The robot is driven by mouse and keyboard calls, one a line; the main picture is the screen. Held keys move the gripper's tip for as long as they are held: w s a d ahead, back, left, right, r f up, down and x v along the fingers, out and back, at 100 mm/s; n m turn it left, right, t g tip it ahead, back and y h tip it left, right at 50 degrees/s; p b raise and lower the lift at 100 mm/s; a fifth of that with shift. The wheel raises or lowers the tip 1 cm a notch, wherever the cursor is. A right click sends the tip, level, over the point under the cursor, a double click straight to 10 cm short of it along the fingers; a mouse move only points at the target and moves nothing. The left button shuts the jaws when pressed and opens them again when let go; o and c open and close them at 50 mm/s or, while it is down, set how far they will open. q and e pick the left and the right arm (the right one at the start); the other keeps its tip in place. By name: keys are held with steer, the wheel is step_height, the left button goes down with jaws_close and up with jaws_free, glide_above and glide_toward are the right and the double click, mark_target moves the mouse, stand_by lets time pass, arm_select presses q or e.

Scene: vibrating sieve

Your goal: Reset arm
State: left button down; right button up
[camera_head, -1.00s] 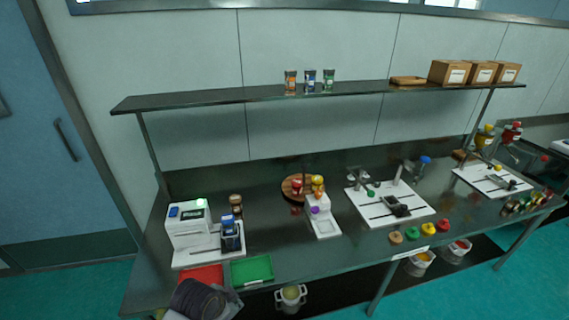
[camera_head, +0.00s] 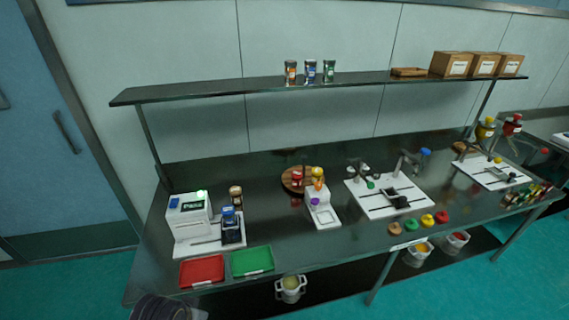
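The vibrating sieve is not clearly identifiable. A white machine (camera_head: 189,217) with a green light stands at the left of the dark bench on a white base, with a dark blue-capped jar (camera_head: 231,226) beside its front. A dark rounded part at the bottom left edge appears to be part of my own arm. Neither gripper's fingers show in the head view, so I see nothing held.
A red tray (camera_head: 202,270) and a green tray (camera_head: 252,262) lie at the bench's front left. A white dispenser (camera_head: 322,212), a white board (camera_head: 390,196) and several coloured lids stand further right. A shelf (camera_head: 220,95) spans above; pots sit below.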

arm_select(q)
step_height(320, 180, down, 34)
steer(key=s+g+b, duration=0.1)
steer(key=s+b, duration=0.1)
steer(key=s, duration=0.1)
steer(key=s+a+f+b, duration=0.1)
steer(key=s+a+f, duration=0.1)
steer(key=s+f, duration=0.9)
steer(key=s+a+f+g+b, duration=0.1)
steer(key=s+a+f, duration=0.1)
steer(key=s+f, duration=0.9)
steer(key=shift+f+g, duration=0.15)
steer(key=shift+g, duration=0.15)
